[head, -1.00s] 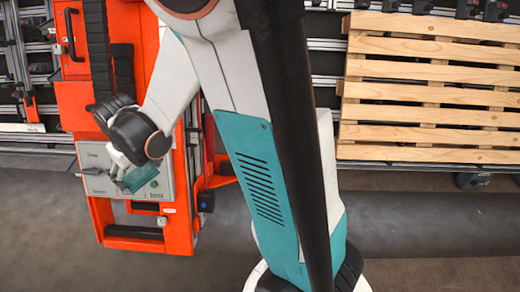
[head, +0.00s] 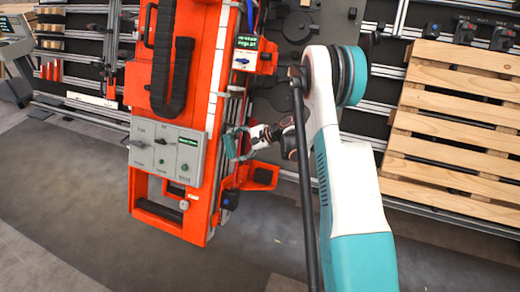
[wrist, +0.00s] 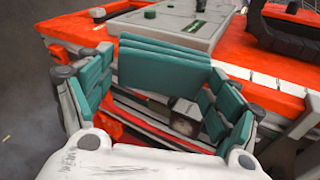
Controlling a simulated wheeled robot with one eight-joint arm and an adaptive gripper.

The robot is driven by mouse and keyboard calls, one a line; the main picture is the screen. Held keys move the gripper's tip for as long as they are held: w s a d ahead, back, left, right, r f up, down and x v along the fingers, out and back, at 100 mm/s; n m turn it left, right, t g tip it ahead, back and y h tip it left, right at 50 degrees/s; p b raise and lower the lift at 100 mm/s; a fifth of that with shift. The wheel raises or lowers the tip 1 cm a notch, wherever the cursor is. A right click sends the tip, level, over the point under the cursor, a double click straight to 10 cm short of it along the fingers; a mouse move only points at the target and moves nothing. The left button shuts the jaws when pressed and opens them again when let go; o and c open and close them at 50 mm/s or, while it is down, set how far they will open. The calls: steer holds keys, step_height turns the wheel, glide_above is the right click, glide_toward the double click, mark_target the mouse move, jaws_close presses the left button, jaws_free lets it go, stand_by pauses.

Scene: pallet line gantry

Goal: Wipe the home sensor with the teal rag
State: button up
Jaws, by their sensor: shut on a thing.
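My gripper (head: 241,138) is at the right side of the orange gantry unit, beside its rail and to the right of the grey control panel. It is shut on the teal rag (wrist: 165,62), which shows as folded layers between the fingers in the wrist view. In the head view the rag (head: 230,146) is small and partly hidden by the fingers. A dark box with a blue face (head: 228,199) sits low on the unit's right side, below the gripper. I cannot tell whether this is the home sensor.
The grey control panel (head: 165,150) with knobs and green displays is on the orange unit (head: 150,215). An orange bracket (head: 262,176) juts out right, below my gripper. Wooden pallets (head: 455,120) stand at the right. The floor in front is clear.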

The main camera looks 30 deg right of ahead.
steer(key=d+f+m+t+h+b, duration=0.15)
steer(key=d+f+m+t, duration=0.35)
steer(key=d, duration=0.6)
steer(key=w+a, duration=0.3)
steer(key=w, duration=0.2)
steer(key=shift+w+a+r+n+t, duration=0.15)
steer(key=shift+a+r+n+t, duration=0.1)
steer(key=shift+n+t, duration=0.05)
steer(key=shift+w+a, duration=0.6)
steer(key=shift+w, duration=0.2)
stand_by(0.4)
steer(key=shift+w+d, duration=1.95)
steer(key=shift+d, duration=0.55)
steer(key=s+a, duration=0.4)
steer(key=a, duration=0.1)
